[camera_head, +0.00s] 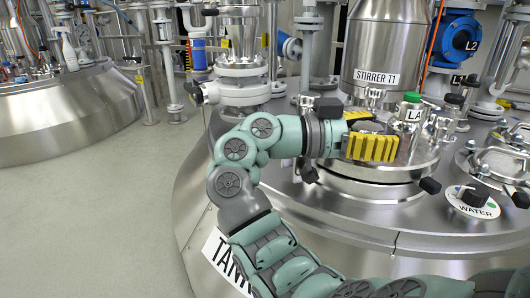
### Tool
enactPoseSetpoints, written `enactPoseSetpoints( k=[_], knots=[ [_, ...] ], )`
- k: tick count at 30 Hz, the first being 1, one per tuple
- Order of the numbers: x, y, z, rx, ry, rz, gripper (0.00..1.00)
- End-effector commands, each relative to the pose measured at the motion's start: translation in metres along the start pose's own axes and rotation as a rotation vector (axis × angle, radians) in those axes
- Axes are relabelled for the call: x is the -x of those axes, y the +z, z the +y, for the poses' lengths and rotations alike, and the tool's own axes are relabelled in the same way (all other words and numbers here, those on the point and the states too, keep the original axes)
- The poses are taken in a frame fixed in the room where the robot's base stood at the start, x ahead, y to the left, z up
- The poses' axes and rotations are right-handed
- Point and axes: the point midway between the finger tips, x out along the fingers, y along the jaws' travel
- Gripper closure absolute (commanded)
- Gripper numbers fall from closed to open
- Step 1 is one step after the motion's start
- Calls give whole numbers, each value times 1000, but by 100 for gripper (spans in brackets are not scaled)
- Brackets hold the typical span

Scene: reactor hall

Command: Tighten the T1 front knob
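The tank marked T1 has a round steel hatch lid (370,166) with black knobs around its rim. One black knob (430,186) sticks out at the lid's front right. Another black knob (326,107) shows at its back left, and one (454,100) at its back right. I cannot tell for sure which is the front knob. My gripper (372,132), with yellow ribbed finger pads, reaches in from the left over the lid. The pads stand apart with a dark grey part between them. I cannot tell whether that is a knob or part of my gripper.
The steel stirrer housing (388,45) labelled STIRRER T1 rises behind my gripper. A green-capped fitting (411,104) stands close to its right. A WATER valve (472,199) sits at the right. Pipes crowd the back; the floor (90,215) at left is clear.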

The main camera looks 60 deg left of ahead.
Motion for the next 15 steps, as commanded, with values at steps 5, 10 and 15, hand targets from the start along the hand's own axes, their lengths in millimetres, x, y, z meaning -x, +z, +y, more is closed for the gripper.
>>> enactPoseSetpoints(
  k=[5, 10, 15],
  knots=[
    [0, 1, 0, 3, -1, -2, 17],
    [0, 2, 0, 4, 0, -3, 14],
    [0, -2, 0, 3, 0, -4, 14]
  ],
)
